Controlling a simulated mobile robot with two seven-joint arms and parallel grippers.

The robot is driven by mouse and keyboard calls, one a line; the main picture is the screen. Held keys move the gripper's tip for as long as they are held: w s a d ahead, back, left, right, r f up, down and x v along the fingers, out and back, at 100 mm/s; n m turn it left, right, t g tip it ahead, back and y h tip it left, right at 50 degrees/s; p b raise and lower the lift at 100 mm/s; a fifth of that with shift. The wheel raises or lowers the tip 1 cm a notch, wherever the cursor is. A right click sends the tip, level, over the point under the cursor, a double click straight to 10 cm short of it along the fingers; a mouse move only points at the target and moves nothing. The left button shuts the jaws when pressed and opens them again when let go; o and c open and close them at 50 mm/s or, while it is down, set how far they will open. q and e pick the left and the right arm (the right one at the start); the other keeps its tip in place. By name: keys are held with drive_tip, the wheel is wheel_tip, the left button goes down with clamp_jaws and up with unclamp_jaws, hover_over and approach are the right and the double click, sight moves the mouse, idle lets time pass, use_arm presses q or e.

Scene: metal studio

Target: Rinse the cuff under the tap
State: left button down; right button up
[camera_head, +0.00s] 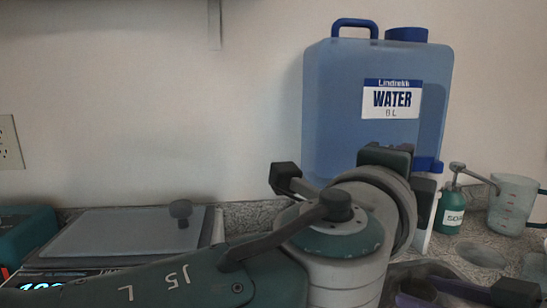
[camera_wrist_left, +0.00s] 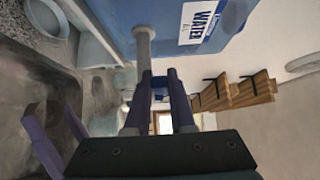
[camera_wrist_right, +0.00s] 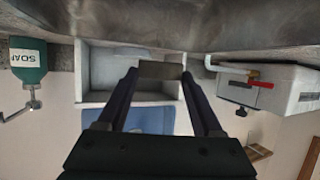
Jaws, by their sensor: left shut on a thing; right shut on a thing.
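The blue water jug (camera_head: 340,110) stands against the back wall; it also shows in the left wrist view (camera_wrist_left: 130,18). Its blue tap (camera_wrist_left: 159,82) is at the tips of my left gripper (camera_wrist_left: 160,76), which is shut on it. In the head view my left arm hides most of that hand and the tap. My right gripper (camera_head: 434,291) is low at the right, at the grey basin. In the right wrist view its fingers are shut on a small grey-brown piece (camera_wrist_right: 161,70), seemingly the cuff. No running water can be made out.
A green soap bottle (camera_head: 449,213) and a clear measuring cup (camera_head: 512,200) stand on the speckled counter at the right. A flat-topped scale (camera_head: 120,234) is at the left. My left arm fills the lower middle of the head view.

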use_arm(q)
drive_tip(key=shift+f, duration=0.1)
drive_tip(key=c, duration=0.8)
unclamp_jaws()
drive_tip(key=shift+o, duration=0.2)
drive_tip(key=shift+a, duration=0.1)
drive_tip(key=v, duration=1.2)
drive_tip(key=shift+w, duration=0.2)
drive_tip(key=shift+a, duration=0.15)
